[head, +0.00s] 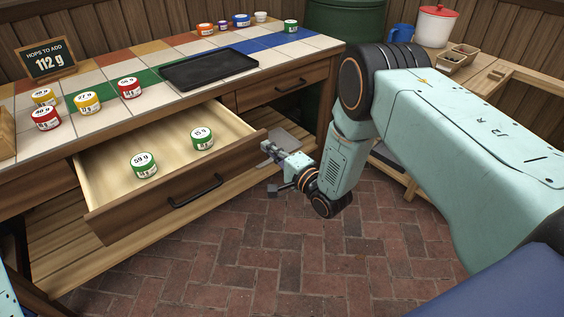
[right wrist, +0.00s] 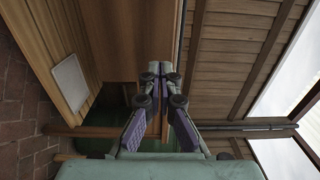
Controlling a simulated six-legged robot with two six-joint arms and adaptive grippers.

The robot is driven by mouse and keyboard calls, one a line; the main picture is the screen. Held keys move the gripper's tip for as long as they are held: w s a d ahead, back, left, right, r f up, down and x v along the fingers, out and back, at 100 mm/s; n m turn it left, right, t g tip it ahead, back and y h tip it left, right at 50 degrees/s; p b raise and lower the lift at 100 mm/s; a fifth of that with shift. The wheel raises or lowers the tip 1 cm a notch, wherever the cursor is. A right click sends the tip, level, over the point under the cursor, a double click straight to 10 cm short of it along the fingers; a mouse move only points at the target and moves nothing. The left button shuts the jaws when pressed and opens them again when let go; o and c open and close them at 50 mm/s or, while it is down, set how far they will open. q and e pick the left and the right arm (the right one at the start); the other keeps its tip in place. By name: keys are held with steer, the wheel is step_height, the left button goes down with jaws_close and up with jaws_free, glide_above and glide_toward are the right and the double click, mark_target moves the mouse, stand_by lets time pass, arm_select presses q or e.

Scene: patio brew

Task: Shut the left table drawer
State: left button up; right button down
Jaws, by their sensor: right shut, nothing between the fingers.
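The left table drawer (head: 180,207) is pulled out from the tiled table in the head view. Its dark bar handle (head: 195,191) is on the front panel. Inside lie a green tin marked 59 g (head: 144,165) and a green tin marked 15 g (head: 202,139). My right gripper (head: 266,147) is beside the right end of the drawer front, its fingers shut and empty; I cannot tell whether it touches the panel. It also shows in the right wrist view (right wrist: 160,70) with its fingers together. My left gripper is not in view.
The right drawer (head: 285,86) is shut. On the table (head: 215,41) are a black tray (head: 209,69), several tins and a sign reading 112 g (head: 49,61). A lower shelf (head: 60,268) runs under the drawers. The brick floor (head: 260,250) in front is clear.

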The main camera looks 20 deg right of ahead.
steer(key=shift+x, duration=0.85)
